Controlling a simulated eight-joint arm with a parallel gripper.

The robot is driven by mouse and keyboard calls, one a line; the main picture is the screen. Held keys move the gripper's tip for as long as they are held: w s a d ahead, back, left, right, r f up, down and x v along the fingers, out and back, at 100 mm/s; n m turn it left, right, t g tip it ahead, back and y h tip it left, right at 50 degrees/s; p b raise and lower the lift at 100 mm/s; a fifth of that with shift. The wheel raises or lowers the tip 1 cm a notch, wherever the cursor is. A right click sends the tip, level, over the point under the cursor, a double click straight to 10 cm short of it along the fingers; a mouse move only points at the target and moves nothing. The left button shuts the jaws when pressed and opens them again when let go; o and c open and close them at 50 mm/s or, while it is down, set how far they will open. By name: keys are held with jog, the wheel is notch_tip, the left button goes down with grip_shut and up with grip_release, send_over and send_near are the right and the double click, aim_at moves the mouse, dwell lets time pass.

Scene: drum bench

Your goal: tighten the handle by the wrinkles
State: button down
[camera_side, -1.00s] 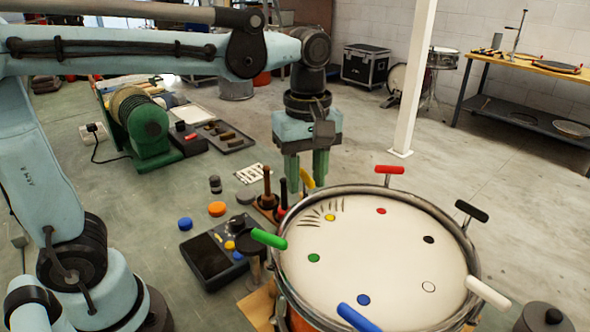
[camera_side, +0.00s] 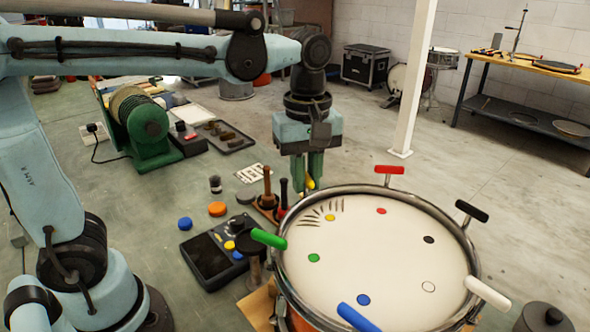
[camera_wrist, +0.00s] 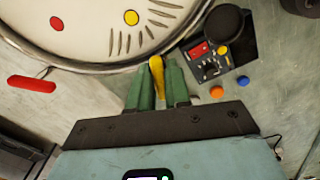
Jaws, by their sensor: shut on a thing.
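The drum (camera_side: 380,255) has a pale head with coloured dots and T-handles around its rim. Dark wrinkle lines (camera_side: 318,212) fan out around the yellow dot (camera_side: 330,217), and they also show in the wrist view (camera_wrist: 132,38). The yellow handle (camera_wrist: 157,72) stands at the rim beside these wrinkles; only a bit of it (camera_side: 310,184) shows in the side view. My gripper (camera_wrist: 158,88) has its green fingers shut on the yellow handle, one on each side. In the side view my gripper (camera_side: 308,180) points down at the rim's far left; the fingers hide most of the handle.
Other handles on the rim are green (camera_side: 269,239), red (camera_side: 390,170), black (camera_side: 471,211), white (camera_side: 487,293) and blue (camera_side: 358,317). A dark control box (camera_side: 212,257) and upright wooden pegs (camera_side: 267,185) stand left of the drum.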

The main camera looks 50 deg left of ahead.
jog(key=m, duration=0.4)
jog(key=shift+m, duration=2.1)
jog(key=c, duration=1.2)
grip_release()
jog(key=shift+o, duration=0.2)
notch_tip(320, 180, up, 12)
